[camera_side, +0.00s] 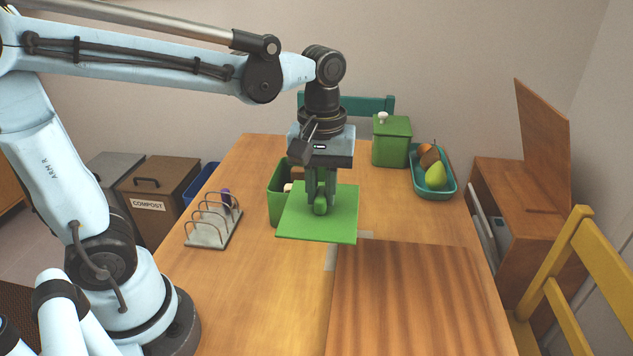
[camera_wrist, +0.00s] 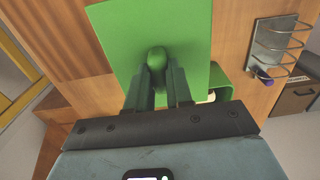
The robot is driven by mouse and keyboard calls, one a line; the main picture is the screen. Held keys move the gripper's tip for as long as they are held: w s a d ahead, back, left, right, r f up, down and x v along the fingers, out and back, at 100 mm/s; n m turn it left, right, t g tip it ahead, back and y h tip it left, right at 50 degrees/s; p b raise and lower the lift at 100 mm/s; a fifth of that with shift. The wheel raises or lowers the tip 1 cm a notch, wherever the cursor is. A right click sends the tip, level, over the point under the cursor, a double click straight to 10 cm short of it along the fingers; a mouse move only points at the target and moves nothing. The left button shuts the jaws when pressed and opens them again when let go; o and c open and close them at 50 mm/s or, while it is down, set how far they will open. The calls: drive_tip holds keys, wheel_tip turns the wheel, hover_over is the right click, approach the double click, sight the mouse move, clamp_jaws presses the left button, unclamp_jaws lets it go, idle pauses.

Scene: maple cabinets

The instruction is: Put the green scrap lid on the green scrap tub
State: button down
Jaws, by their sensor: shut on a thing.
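The green scrap lid (camera_side: 315,227) is a flat square plate with a rounded knob. My gripper (camera_side: 320,205) is shut on that knob and holds the lid roughly level. In the wrist view the lid (camera_wrist: 130,45) fills the upper middle, with my gripper (camera_wrist: 158,68) shut on its knob. The green scrap tub (camera_side: 277,205) stands on the table behind and left of the lid, open at the top, with something pale inside. The lid hides part of the tub; in the wrist view a corner of the tub (camera_wrist: 221,84) shows beside the lid.
A metal toast rack (camera_side: 213,222) stands left of the tub. A second green container (camera_side: 391,142), lidded with a white knob, and a teal fruit tray (camera_side: 447,193) stand at the back right. A striped wooden board (camera_side: 415,300) covers the front right. The front left of the table is clear.

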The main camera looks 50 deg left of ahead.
drive_tip(key=w+a, duration=0.3)
drive_tip(key=a, duration=0.5)
drive_tip(key=w+a+r, duration=0.1)
drive_tip(key=w+a, duration=0.2)
drive_tip(key=a, duration=0.5)
drive_tip(key=shift+w+a, duration=0.15)
drive_tip(key=shift+w, duration=0.2)
drive_tip(key=shift+f, duration=2.2)
drive_tip(key=c, duration=0.9)
unclamp_jaws()
drive_tip(key=shift+c, duration=0.2)
